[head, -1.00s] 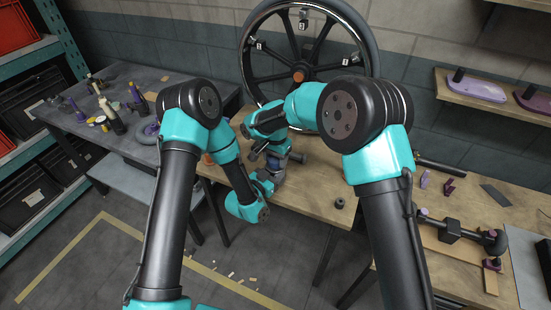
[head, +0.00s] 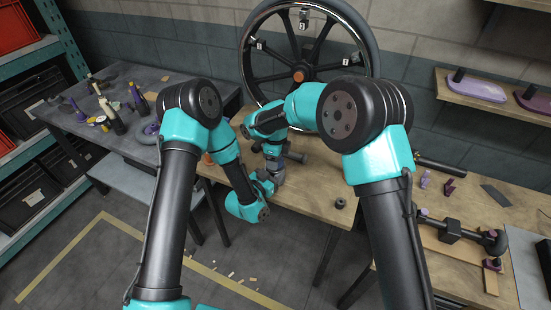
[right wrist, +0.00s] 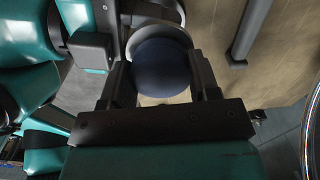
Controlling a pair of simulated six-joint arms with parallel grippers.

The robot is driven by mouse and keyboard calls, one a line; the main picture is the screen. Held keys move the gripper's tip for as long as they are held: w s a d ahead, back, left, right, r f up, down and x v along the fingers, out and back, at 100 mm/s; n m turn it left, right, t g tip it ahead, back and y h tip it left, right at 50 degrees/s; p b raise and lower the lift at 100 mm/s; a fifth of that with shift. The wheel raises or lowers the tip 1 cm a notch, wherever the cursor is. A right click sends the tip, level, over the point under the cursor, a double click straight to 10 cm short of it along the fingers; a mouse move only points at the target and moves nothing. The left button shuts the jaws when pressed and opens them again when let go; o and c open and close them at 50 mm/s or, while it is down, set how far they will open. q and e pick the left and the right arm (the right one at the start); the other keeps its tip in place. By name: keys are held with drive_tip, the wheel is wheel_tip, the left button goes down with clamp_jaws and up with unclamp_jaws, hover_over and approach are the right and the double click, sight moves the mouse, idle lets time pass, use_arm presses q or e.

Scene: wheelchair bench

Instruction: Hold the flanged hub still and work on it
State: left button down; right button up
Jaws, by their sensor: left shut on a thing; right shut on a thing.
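The flanged hub (head: 278,174) shows as a small grey body at the bench's front edge, mostly hidden by my grippers. My left gripper (head: 265,186) is at its lower left, shut on it. My right gripper (head: 273,160) is just above the hub, pointing down. In the right wrist view my right gripper (right wrist: 162,84) is shut on a dark blue round thing (right wrist: 163,66). A pale grey ring (right wrist: 158,28), seemingly part of the hub, shows around and behind it. Whether the two touch, I cannot tell.
A large spoked wheel (head: 354,48) stands behind the grippers. A small dark ring-shaped part (head: 340,203) lies on the wooden bench (head: 310,190) to the right. A dark rod (head: 440,168) and purple-tipped parts lie farther right. Bottles (head: 112,118) stand on the left table.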

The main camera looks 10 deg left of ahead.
drive_tip(key=m, duration=0.4)
drive_tip(key=shift+m, duration=0.3)
drive_tip(key=o, duration=1)
drive_tip(key=shift+c, duration=0.2)
drive_tip(key=shift+r, duration=2.3)
drive_tip(key=shift+c, duration=0.3)
